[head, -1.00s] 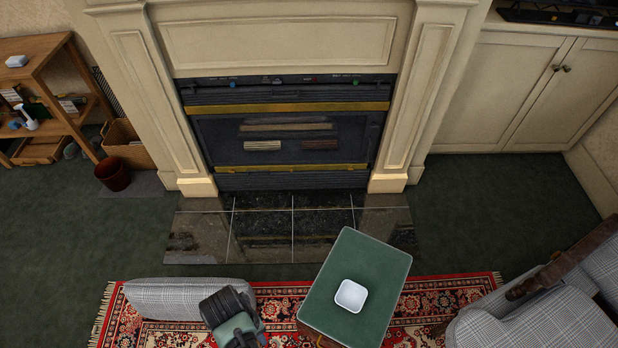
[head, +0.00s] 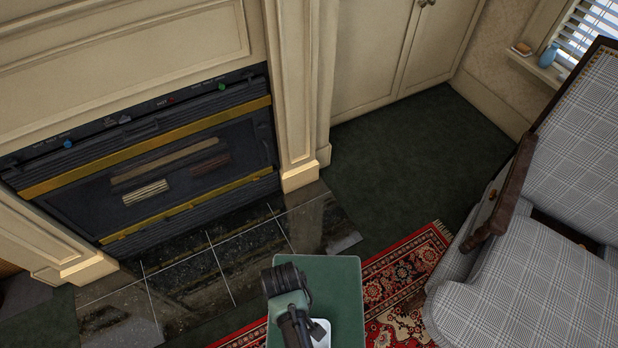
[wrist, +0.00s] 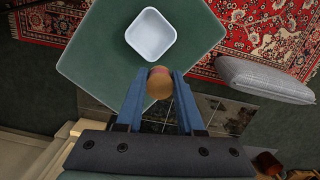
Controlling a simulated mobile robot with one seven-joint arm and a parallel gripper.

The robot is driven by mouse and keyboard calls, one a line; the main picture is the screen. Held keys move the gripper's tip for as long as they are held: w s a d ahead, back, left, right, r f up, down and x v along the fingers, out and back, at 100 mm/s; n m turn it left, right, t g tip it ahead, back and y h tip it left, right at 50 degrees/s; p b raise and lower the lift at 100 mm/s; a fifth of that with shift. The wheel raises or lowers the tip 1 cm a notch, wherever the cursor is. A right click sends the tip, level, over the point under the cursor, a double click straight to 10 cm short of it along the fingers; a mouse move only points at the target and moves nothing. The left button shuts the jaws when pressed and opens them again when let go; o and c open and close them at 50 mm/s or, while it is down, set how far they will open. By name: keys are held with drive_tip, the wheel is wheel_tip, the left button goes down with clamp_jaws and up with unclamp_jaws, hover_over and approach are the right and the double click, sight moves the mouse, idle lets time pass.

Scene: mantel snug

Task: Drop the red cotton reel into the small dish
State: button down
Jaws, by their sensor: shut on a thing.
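The small dish (wrist: 151,34) is white, square with rounded corners, and stands on the green top of a small table (wrist: 105,45). My gripper (wrist: 158,78) is shut on the red cotton reel (wrist: 160,84), whose tan end faces the wrist camera with a little red showing at its far edge. In the head view my arm covers part of the dish (head: 323,330), and the reel and fingertips are hidden.
A plaid armchair (head: 540,270) with a wooden arm stands at the right. The fireplace (head: 150,170) with its dark tiled hearth (head: 190,280) is at the left. A red patterned rug (head: 405,275) lies under the table.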

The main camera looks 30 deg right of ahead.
drive_tip(key=shift+n, duration=0.7)
drive_tip(key=d+f+b, duration=0.1)
drive_tip(key=f+b, duration=0.2)
drive_tip(key=f, duration=0.1)
drive_tip(key=s+d+f+b, duration=0.1)
drive_tip(key=f+b, duration=0.3)
drive_tip(key=s+d+f+b, duration=0.1)
drive_tip(key=f+b, duration=0.2)
drive_tip(key=f, duration=0.2)
drive_tip(key=shift+s+d+b, duration=0.15)
drive_tip(key=shift+d+b, duration=0.2)
drive_tip(key=shift+c, duration=2.2)
unclamp_jaws()
wheel_tip(320, 180, up, 13)
drive_tip(key=w+p, duration=0.1)
drive_tip(key=p, duration=0.3)
drive_tip(key=shift+w+a+p, duration=0.2)
drive_tip(key=shift+w+p, duration=0.05)
drive_tip(key=shift+p, duration=0.15)
